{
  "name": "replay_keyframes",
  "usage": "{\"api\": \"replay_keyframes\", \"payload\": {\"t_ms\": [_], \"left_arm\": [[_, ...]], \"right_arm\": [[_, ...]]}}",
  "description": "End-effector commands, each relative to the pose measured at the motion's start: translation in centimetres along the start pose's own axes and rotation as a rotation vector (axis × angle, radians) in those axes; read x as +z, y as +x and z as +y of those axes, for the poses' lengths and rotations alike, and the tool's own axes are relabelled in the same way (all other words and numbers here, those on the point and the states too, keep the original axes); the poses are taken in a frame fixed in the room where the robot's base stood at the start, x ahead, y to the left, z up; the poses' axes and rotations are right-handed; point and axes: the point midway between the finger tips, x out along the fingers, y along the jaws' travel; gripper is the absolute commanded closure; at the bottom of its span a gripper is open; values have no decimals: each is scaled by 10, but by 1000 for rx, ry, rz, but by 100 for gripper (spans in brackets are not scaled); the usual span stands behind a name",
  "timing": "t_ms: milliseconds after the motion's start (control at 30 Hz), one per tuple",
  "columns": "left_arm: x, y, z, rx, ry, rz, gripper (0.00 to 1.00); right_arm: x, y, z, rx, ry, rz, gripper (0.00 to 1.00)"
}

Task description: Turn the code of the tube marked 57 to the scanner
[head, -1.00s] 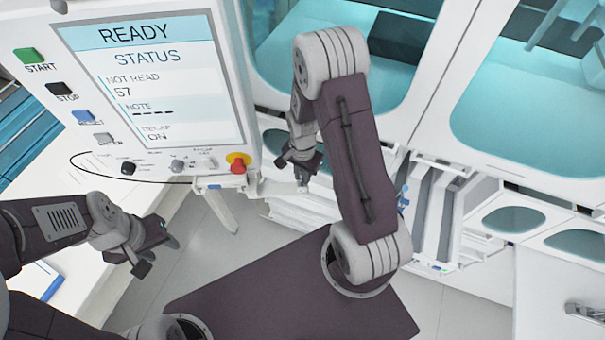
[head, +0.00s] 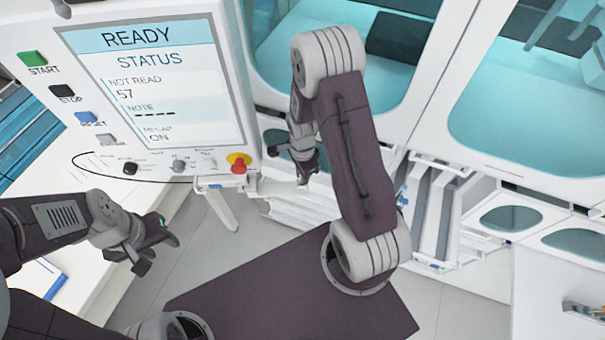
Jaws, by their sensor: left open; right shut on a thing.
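The control panel screen (head: 155,85) at the upper left reads READY, STATUS, NOT READ 57, NOTE with dashes and RECAP ON. My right gripper (head: 302,176) hangs below my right arm, just right of the panel's lower corner, above the white rack area. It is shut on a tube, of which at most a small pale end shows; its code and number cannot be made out. My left gripper (head: 154,250) is open and empty at the lower left, over the edge of the white bench. I cannot pick out the scanner.
A red and yellow stop knob (head: 239,164) sits on the panel's lower edge near my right gripper. White slotted track parts (head: 430,215) stand right of my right arm. Machine windows (head: 525,110) fill the upper right. The grey floor (head: 205,255) shows between the bench and my base.

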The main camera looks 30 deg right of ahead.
Motion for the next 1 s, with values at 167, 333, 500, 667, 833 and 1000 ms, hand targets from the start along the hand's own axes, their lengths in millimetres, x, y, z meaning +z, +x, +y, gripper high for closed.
{"api": "replay_keyframes", "payload": {"t_ms": [167, 333, 500, 667, 833, 1000], "left_arm": [[0, 2, 0, 0, 0, 0, 57], [0, 2, 0, 0, 0, 0, 57], [0, 2, 0, 0, 0, 0, 57], [0, 2, 0, 0, 0, 0, 57], [0, 2, 0, 0, 0, 0, 57], [1, 6, 0, 0, 0, 0, 57]], "right_arm": [[0, 3, 0, 0, -2, 0, 100], [0, 4, 0, -1, -3, 0, 100], [0, 4, 0, 0, -4, 0, 68], [0, 4, 0, 0, -4, 0, 57], [0, 4, 0, 0, -4, 0, 57], [0, -10, -1, -4, -4, 0, 57]]}}
